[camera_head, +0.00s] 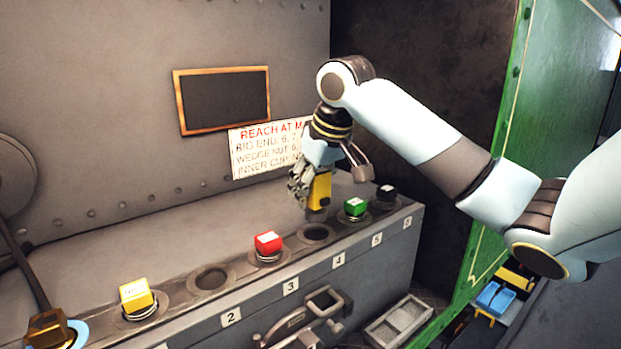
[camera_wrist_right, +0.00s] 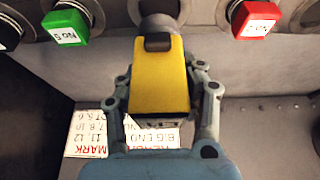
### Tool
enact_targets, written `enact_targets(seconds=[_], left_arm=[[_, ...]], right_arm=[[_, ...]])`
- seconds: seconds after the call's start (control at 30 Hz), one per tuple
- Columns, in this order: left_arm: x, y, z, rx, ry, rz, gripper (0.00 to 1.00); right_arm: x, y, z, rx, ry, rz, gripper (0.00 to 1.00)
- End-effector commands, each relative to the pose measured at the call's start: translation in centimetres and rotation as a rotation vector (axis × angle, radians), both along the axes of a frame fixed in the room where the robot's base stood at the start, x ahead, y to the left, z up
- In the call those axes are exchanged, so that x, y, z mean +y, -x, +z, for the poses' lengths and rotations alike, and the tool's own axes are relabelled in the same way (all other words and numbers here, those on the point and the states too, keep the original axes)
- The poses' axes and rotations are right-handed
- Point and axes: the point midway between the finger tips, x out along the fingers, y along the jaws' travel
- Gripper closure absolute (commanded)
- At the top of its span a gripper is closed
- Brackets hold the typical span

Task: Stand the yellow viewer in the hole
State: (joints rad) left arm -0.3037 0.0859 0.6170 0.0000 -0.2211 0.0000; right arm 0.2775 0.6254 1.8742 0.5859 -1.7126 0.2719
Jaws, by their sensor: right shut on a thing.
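The yellow viewer (camera_head: 320,190) is held nearly upright between the fingers of my right gripper (camera_head: 316,180). Its grey round lower end is just above or at the empty hole (camera_head: 315,234) near label 4; I cannot tell whether it touches the rim. In the right wrist view the yellow body of the viewer (camera_wrist_right: 158,85) fills the middle between the fingers of the gripper (camera_wrist_right: 163,95). There its grey end points to the top edge and hides most of the hole.
A red block (camera_head: 268,243) and a green block (camera_head: 355,206) stand either side of the hole. A black block (camera_head: 387,192) is farther right. Another empty hole (camera_head: 211,278) and a yellow block (camera_head: 136,294) are left. A sign (camera_head: 262,150) is behind.

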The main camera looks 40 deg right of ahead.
Motion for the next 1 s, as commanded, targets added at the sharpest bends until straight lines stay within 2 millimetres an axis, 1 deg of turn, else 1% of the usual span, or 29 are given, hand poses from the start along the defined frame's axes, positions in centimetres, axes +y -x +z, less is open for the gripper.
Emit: enact_targets(seconds=[0.03,0.1,0.17,0.3,0.53,0.77,0.97,1.0], left_arm=[[-0.3,-1.1,0.1,-0.016,0.004,0.000,0.60],[-0.6,-2.0,0.1,-0.031,0.007,0.001,0.60],[-0.8,-2.2,0.1,-0.035,0.009,0.001,0.60],[-0.9,-1.6,-0.4,-0.024,0.010,0.002,0.60],[-0.8,0.0,-0.9,0.000,0.009,0.003,0.60],[-0.5,0.0,-0.9,0.000,0.006,0.002,0.60],[-0.4,-0.4,-0.9,-0.006,0.005,0.001,0.60],[-0.4,-0.5,-0.9,-0.007,0.005,0.001,0.60]], right_arm=[[0.0,0.0,-0.4,0.002,-0.001,0.000,1.00],[0.0,0.0,-1.0,0.002,-0.002,-0.001,1.00],[0.0,0.0,-1.5,0.001,0.000,-0.001,1.00],[0.0,0.0,-2.5,0.001,0.000,-0.001,1.00],[0.0,0.0,-3.7,0.000,0.000,0.000,1.00],[0.0,0.0,-4.0,0.000,0.000,0.000,1.00],[0.0,0.0,-4.0,0.000,0.000,0.000,1.00],[0.0,0.0,-4.0,0.000,0.000,0.000,0.58]])
